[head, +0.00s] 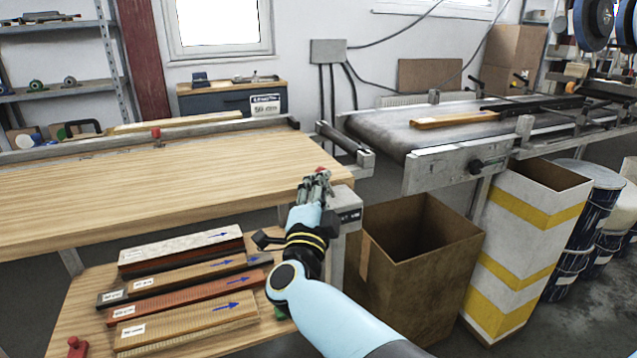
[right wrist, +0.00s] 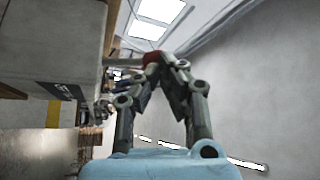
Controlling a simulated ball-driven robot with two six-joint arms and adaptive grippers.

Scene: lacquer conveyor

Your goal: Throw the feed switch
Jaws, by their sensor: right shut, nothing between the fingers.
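The feed switch is a grey box (head: 345,205) with a dark label, at the right end of the wooden table. In the right wrist view the box (right wrist: 60,35) fills the upper left, and a thin lever runs from it to a red knob (right wrist: 152,58). My right gripper (head: 318,178) is shut and empty, just in front of the box's upper left. In the right wrist view my right gripper (right wrist: 163,62) has its fingertips at the red knob and partly hides it. I cannot tell whether they touch it. My left gripper is not in view.
The wooden tabletop (head: 150,180) is clear; several labelled boards lie on the shelf below. An open cardboard box (head: 415,270) stands right of the switch, beside a yellow-striped bin (head: 525,240). A conveyor (head: 400,130) with a wooden piece (head: 455,120) lies behind them.

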